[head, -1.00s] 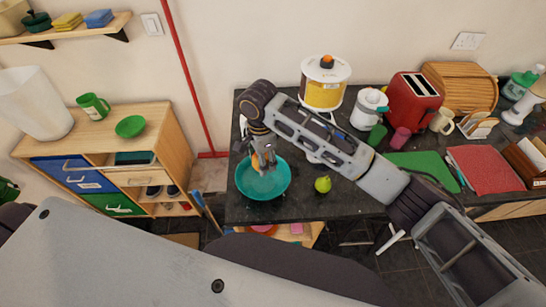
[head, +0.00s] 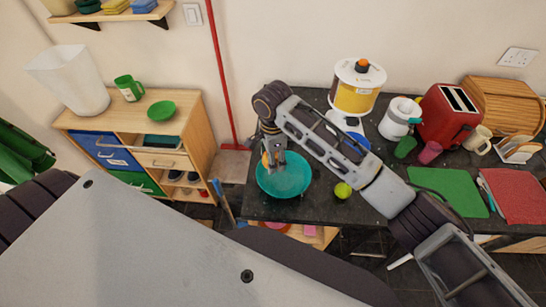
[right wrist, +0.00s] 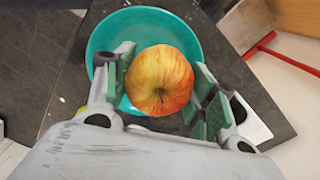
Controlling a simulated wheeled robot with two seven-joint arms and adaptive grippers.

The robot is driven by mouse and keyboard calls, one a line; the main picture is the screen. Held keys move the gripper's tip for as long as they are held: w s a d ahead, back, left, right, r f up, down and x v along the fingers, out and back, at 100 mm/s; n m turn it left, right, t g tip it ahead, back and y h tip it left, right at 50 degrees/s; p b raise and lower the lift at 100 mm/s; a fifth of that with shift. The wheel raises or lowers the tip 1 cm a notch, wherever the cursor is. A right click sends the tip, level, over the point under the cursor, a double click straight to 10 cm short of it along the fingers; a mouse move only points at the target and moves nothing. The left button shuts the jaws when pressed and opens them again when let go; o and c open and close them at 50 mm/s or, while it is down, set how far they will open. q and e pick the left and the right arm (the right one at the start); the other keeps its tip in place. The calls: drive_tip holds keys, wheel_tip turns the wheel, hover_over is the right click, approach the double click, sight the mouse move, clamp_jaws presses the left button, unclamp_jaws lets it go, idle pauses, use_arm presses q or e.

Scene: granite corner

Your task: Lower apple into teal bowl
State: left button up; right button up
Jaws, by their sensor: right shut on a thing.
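The teal bowl (head: 290,184) stands on the dark granite counter, near its left end. My right gripper (head: 273,160) is over the bowl, pointing down. In the right wrist view the apple (right wrist: 160,80), red and yellow, sits between the green-padded fingers of my right gripper (right wrist: 158,92), which is shut on it. The bowl (right wrist: 107,32) shows behind and around the apple there. In the head view the apple (head: 265,159) is mostly hidden by the gripper. I cannot tell how far it is above the bowl's bottom. My left gripper is not in view.
A green-yellow pear (head: 342,190) lies on the counter just right of the bowl. A yellow-and-white canister (head: 357,90), a red toaster (head: 449,115) and a green board (head: 447,191) stand farther right. A wooden cabinet (head: 203,135) stands left, apart from the counter.

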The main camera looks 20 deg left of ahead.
drive_tip(key=shift+f, duration=0.4)
drive_tip(key=shift+f, duration=2.2)
drive_tip(key=shift+f, duration=0.2)
idle(0.6)
drive_tip(key=o, duration=1.2)
drive_tip(key=shift+c, duration=0.2)
drive_tip(key=shift+r, duration=0.1)
drive_tip(key=shift+r, duration=5.95)
drive_tip(key=shift+f, duration=0.1)
